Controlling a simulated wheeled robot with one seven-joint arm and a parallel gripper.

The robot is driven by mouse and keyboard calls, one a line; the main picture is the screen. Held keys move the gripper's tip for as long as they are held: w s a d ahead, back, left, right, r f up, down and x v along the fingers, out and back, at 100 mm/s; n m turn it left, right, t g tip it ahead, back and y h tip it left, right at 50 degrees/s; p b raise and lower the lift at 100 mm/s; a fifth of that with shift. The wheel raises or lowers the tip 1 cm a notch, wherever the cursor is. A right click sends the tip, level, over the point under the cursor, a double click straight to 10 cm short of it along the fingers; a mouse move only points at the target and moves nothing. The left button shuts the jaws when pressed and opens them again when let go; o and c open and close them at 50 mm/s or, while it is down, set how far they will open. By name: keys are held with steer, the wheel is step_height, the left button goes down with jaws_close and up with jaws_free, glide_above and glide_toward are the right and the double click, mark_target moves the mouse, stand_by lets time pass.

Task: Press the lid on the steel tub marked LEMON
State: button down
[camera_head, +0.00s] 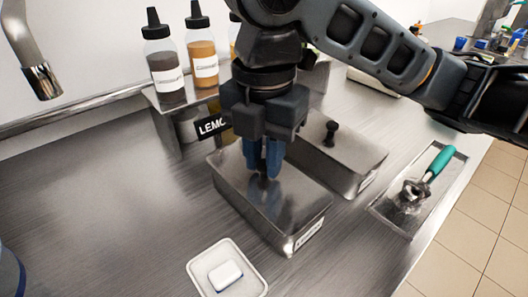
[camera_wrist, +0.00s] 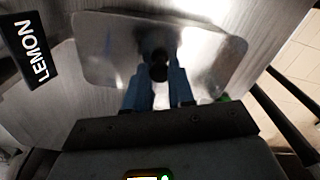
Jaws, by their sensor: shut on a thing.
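The front steel tub (camera_head: 245,205) stands on the counter below my gripper (camera_head: 264,172). A black sign reading LEMON (camera_wrist: 37,54) is by its back left corner; in the head view this sign (camera_head: 212,126) is partly covered by my gripper. The steel lid (camera_wrist: 105,55) has rounded corners and a dark round knob (camera_wrist: 158,66). My gripper's blue fingers are shut on the knob, one on each side. The lid lies over the tub's top in the head view; whether it is fully seated I cannot tell. The label on the tub's near end is too small to read.
A second steel tub with a black-knobbed lid (camera_head: 332,129) stands close behind on the right. A tray with a green-handled scoop (camera_head: 428,177) lies right. A small dish with a white block (camera_head: 226,276) is in front. Bottles (camera_head: 164,70) stand on a shelf behind.

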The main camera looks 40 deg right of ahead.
steer(key=shift+c, duration=2)
jaws_free()
steer(key=shift+r, duration=0.1)
steer(key=shift+r+p, duration=3.35)
steer(key=shift+r, duration=0.05)
jaws_close()
steer(key=shift+f+b, duration=2.2)
steer(key=shift+f, duration=0.7)
steer(key=shift+r, duration=0.15)
